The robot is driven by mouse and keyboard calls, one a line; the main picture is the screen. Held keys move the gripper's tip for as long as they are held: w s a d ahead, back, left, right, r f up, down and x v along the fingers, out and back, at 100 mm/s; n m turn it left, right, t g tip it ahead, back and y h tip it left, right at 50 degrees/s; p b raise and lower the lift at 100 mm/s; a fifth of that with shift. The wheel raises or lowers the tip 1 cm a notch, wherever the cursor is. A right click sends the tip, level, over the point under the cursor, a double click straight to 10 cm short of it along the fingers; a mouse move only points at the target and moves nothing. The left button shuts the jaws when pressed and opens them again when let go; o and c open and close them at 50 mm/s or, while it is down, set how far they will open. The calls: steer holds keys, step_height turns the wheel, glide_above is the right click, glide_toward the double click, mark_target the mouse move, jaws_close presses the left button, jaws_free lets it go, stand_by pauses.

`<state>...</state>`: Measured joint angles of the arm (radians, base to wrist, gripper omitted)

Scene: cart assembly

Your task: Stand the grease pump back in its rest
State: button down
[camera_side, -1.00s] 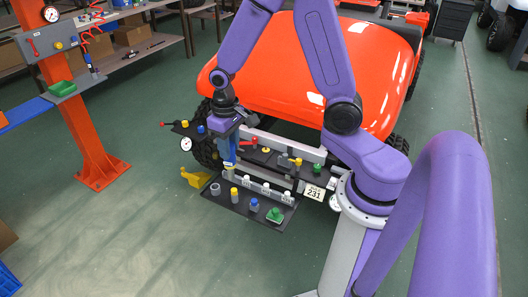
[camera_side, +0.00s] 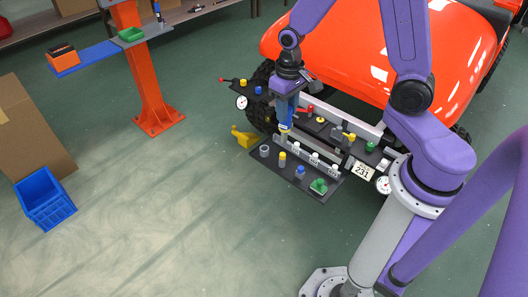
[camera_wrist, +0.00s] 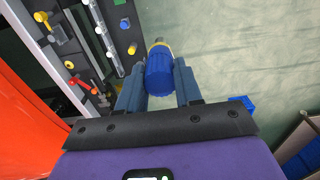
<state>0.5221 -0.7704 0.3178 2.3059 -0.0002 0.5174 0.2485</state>
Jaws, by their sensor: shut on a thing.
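The grease pump, which I take to be the blue cylinder with a yellow end (camera_wrist: 159,75), is between the fingers of my gripper (camera_wrist: 160,88). In the side view my gripper (camera_side: 286,108) is shut on it and holds it roughly upright, its lower end near the back edge of the dark front shelf (camera_side: 310,191). I cannot tell whether it touches anything. A grey ring-shaped socket (camera_side: 265,151) stands at the shelf's left end, just below and left of the pump. It may be the rest, but I cannot be sure. It is not clearly visible in the wrist view.
The shelf also carries a yellow peg (camera_side: 282,160), a blue knob (camera_side: 300,172) and a green part (camera_side: 319,186). A rail with white pegs (camera_side: 314,157) runs behind them. A yellow bracket (camera_side: 244,136) juts out at left. The floor in front is clear.

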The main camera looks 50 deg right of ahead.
steer(key=w+d+f+m, duration=0.1)
steer(key=w+d+f, duration=0.1)
steer(key=w+f, duration=0.3)
steer(key=w+d+f+m, duration=0.1)
steer(key=w+d+f, duration=0.15)
steer(key=w, duration=0.55)
steer(key=w+d+f, duration=0.3)
steer(key=d+f, duration=0.1)
steer(key=f, duration=0.2)
steer(key=w+d+f+m, duration=0.1)
steer(key=w+d+f, duration=0.2)
steer(key=f, duration=0.3)
steer(key=shift+d+f, duration=0.35)
steer(key=shift+d, duration=0.15)
steer(key=shift+f, duration=4.5)
